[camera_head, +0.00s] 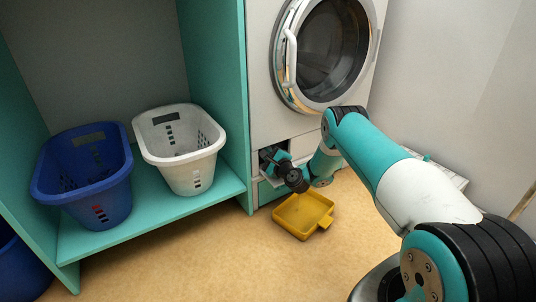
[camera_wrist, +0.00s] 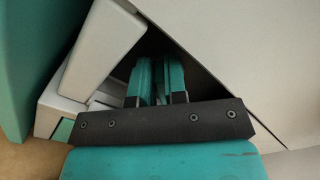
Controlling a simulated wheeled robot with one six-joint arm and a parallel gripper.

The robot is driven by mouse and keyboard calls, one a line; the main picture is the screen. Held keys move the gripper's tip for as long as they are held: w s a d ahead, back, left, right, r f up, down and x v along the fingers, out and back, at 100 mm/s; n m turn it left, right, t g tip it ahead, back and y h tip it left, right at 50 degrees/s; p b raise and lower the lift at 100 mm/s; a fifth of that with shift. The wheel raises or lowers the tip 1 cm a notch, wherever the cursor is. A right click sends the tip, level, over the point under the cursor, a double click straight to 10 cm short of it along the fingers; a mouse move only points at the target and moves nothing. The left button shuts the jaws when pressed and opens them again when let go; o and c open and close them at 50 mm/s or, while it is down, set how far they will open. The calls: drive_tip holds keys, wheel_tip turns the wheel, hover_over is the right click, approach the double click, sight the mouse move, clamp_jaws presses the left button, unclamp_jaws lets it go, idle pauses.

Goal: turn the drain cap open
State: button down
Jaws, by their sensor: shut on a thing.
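The washing machine (camera_head: 262,75) has a dark service opening low on its front. My gripper (camera_head: 270,158) reaches into this opening. In the wrist view, the teal fingers of my gripper (camera_wrist: 158,78) point into the dark recess, close together with a narrow gap between them. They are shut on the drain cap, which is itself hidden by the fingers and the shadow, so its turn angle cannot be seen. A yellow tray (camera_head: 291,217) lies on the floor in front of the opening, below my gripper.
A white basket (camera_head: 190,176) and a blue basket (camera_head: 100,207) stand on a teal shelf (camera_head: 151,221) at the left. A teal side panel (camera_head: 226,80) borders the machine's left side. A light wall closes the right. The floor (camera_head: 215,265) is clear in front of the shelf.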

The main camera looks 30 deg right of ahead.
drive_tip(key=shift+s+f, duration=0.1)
drive_tip(key=c, duration=1.3)
unclamp_jaws()
drive_tip(key=shift+d, duration=0.1)
drive_tip(key=shift+o, duration=0.7)
drive_tip(key=s+p, duration=0.1)
drive_tip(key=s, duration=0.1)
drive_tip(key=s+p, duration=0.3)
drive_tip(key=s, duration=0.1)
drive_tip(key=shift+s+d+r+p, duration=0.1)
drive_tip(key=shift+r+p, duration=0.25)
drive_tip(key=shift+r, duration=0.05)
drive_tip(key=shift+s+r+p, duration=0.1)
drive_tip(key=shift+p, duration=0.7)
drive_tip(key=s+p, duration=0.2)
drive_tip(key=p, duration=0.4)
drive_tip(key=shift+s, duration=0.2)
drive_tip(key=s+p, duration=0.8)
drive_tip(key=p, duration=0.2)
drive_tip(key=shift+s+f, duration=0.3)
drive_tip(key=shift+f, duration=0.15)
